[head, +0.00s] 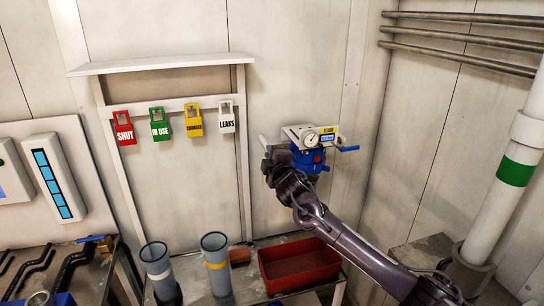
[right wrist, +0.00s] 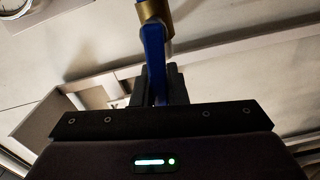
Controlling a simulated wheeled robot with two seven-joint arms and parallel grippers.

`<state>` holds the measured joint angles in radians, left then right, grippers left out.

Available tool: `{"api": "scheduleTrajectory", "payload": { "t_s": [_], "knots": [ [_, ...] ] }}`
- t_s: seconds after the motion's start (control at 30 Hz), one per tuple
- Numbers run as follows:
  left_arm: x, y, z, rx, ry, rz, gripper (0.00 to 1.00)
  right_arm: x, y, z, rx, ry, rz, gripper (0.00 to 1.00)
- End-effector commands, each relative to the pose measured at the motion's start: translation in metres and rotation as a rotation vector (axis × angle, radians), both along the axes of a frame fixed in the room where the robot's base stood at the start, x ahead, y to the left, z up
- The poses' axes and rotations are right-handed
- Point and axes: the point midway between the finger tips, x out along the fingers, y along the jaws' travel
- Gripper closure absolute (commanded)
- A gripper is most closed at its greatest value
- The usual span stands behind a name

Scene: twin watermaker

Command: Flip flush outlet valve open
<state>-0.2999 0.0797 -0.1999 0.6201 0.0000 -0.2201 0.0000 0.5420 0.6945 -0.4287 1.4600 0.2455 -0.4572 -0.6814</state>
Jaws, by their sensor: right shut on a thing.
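A white wall panel (head: 296,133) carries a round gauge (head: 311,138), small yellow and blue labels, and a blue handle (head: 348,149) sticking out at its right. In the right wrist view, a blue lever (right wrist: 154,45) runs down from a brass valve body (right wrist: 153,10). My right gripper (head: 272,158) is at the left of the panel. It is shut on the blue lever, whose lower end sits between the dark fingers in the right wrist view (right wrist: 161,84). The gripper hides the held lever in the head view. My left gripper is not in view.
A red tray (head: 298,266) and two grey cylinders (head: 216,265) stand on the bench below. Coloured tags (head: 159,124) hang at the left. Pipes (head: 460,35) run along the right wall.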

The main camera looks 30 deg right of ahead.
Motion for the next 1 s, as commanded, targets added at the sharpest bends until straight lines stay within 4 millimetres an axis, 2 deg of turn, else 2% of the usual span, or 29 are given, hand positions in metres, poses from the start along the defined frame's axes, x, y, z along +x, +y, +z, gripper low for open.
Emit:
{"api": "scheduleTrajectory", "payload": {
  "t_s": [0.33, 0.93, 0.97, 1.0],
  "knots": [
    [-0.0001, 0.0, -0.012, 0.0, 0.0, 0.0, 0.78, 0.0002, 0.0013, -0.0097, -0.157, 0.04, 0.001, 1.0],
    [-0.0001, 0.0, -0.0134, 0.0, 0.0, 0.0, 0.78, 0.0002, 0.0016, -0.0116, -0.193, 0.05, 0.002, 1.0],
    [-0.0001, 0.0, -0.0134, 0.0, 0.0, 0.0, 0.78, 0.0002, 0.0016, -0.0117, -0.193, 0.05, 0.002, 0.85],
    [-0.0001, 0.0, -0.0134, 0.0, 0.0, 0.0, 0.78, 0.0002, 0.0016, -0.0118, -0.193, 0.05, 0.003, 0.79]
  ]
}}
